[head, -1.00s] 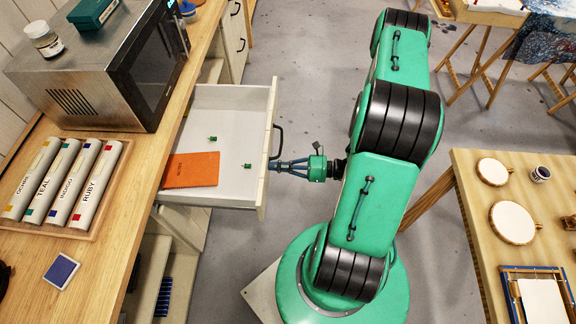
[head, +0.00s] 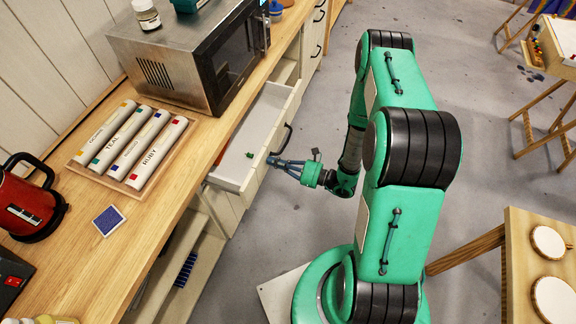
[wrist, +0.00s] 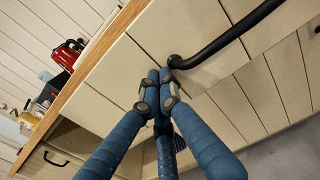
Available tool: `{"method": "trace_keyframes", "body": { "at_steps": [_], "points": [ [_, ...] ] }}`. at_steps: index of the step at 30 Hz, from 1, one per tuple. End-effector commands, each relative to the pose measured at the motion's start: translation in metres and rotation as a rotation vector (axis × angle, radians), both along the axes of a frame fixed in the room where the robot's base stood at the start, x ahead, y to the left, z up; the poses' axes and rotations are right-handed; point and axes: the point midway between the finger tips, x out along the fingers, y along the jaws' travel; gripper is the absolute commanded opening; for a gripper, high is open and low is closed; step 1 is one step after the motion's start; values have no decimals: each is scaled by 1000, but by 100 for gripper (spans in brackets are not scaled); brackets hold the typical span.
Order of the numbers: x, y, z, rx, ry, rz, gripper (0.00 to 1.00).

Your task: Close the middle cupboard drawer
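The cupboard drawer (head: 240,168) is partly open under the wooden counter, with its light interior showing. A small green item (head: 249,155) lies inside. Its pale front carries a black bar handle (head: 284,139), which also shows in the wrist view (wrist: 235,35). My gripper (head: 271,160) is at the outer side of the drawer front, near the handle's near end. In the wrist view its blue fingers (wrist: 159,88) come together against or very close to the front panel (wrist: 130,72), beside the handle's mount. The fingers hold nothing visible.
The counter (head: 160,218) carries a microwave (head: 190,60), a tray of labelled rolls (head: 130,142), a red kettle (head: 28,205) and a blue pad (head: 108,221). Open shelves (head: 178,265) sit below. A wooden table (head: 515,250) stands at the right. Grey floor is clear behind my arm.

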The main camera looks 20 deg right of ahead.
Motion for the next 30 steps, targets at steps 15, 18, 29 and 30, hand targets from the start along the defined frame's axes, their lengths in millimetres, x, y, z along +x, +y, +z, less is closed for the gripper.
{"method": "trace_keyframes", "body": {
  "at_steps": [15, 18, 29, 30],
  "points": [
    [76, 79, 0, 0, -1, 5, 0],
    [91, 93, 0, -1, -1, 4, 0],
    [128, 128, 0, 0, -1, 2, 0],
    [130, 130, 0, -1, -1, 1, 0]
  ]
}}
